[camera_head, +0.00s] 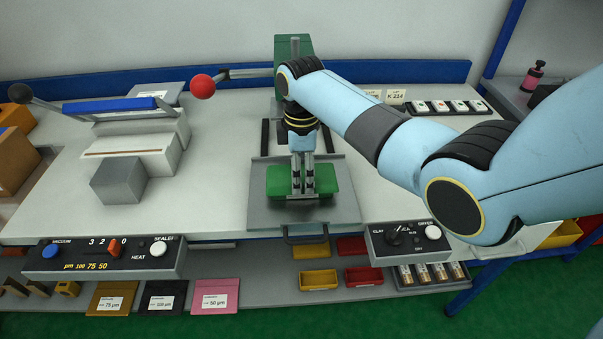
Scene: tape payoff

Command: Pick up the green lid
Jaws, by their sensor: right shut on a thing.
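The green lid (327,179) is a bright green block over the grey metal tray (345,205) at the middle of the bench. My right gripper (302,187) points down with its fingers closed at the middle of the lid, and it is shut on the lid. The fingers hide the lid's centre. I cannot tell whether the lid rests on the tray or hangs just above it. My left gripper is not in view.
A green press column (293,45) with a red ball lever (202,86) stands behind. A grey sealer (130,145) is at left. Control boxes (105,257) and (407,239) line the front edge. The white bench is clear between sealer and tray.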

